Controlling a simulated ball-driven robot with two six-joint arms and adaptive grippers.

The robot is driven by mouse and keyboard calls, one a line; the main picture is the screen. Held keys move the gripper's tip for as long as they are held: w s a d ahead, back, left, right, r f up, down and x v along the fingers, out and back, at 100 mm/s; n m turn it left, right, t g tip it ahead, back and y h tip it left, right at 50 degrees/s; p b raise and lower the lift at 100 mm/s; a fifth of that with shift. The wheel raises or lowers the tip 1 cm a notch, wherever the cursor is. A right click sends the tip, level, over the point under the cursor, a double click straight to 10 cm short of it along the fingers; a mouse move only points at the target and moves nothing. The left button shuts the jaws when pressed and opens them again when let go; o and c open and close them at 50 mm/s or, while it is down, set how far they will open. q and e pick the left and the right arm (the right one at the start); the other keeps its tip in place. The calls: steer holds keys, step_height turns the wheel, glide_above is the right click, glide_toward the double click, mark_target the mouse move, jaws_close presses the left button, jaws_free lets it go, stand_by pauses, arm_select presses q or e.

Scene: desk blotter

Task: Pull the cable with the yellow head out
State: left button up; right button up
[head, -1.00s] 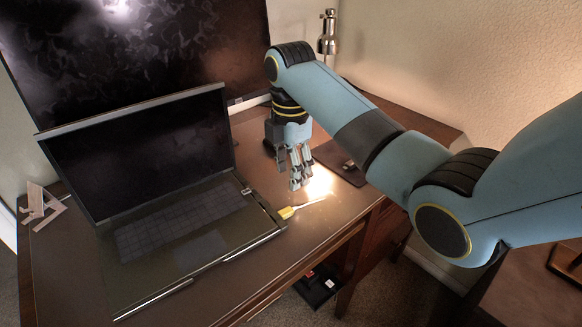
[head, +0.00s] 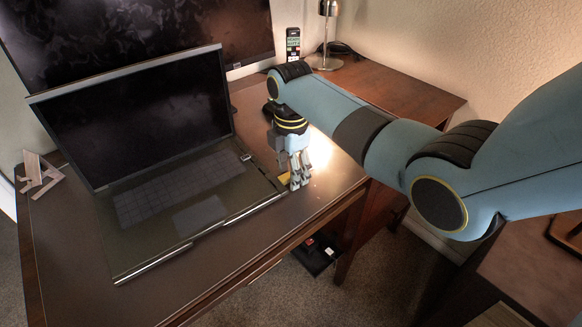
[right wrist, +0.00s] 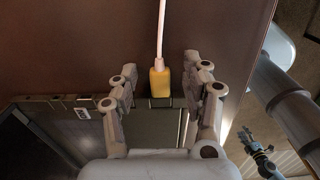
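The yellow head (right wrist: 159,82) of the cable is at the edge of the laptop (right wrist: 155,125), with its white cable (right wrist: 162,30) running away from the laptop. In the head view a bit of the yellow head (head: 284,177) shows at the laptop's right side (head: 270,197). My right gripper (head: 297,180) points down there and covers most of the cable. In the right wrist view my right gripper (right wrist: 164,88) is open, one finger on each side of the yellow head, with gaps on both sides. A small blue arm with a claw-like end, likely my left gripper (right wrist: 250,138), shows far off; its fingers are too small to judge.
A large dark monitor (head: 130,40) stands behind the laptop. A phone (head: 292,46) and a lamp (head: 328,40) stand at the back. A pale wooden stand (head: 39,174) is at the left. The desk's front edge (head: 318,215) is close to my right gripper.

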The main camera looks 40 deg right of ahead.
mark_target(312, 168)
jaws_close()
steer(key=shift+d, duration=0.1)
steer(key=shift+d, duration=0.95)
steer(key=shift+d+p, duration=0.35)
steer(key=shift+d, duration=1.7)
step_height(312, 168, up, 4)
steer(key=p, duration=0.4)
